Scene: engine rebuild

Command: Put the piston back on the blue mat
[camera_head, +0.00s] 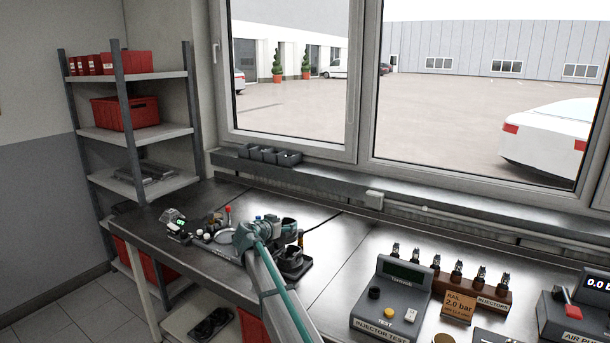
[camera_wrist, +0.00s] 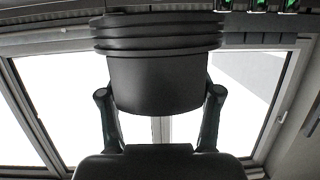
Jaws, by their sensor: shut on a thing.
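The piston (camera_wrist: 158,70) is a dark grey cylinder with ring grooves near its upper end in the wrist view. My gripper (camera_wrist: 160,94) is shut on it, with one finger at each side. The wrist view shows window behind it and no bench surface under it. In the head view my arm reaches over the left part of the bench, and its wrist (camera_head: 262,232) is beside a group of dark parts. I cannot clearly separate the piston from those parts there. I cannot make out the blue mat in either view.
A dark stand-like part (camera_head: 292,264) is close to my wrist on the bench. Small parts (camera_head: 205,234) lie left of it. The injector tester (camera_head: 391,298) and injector rack (camera_head: 466,285) stand to the right. The bench between is clear (camera_head: 340,255). Shelves (camera_head: 140,135) stand at left.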

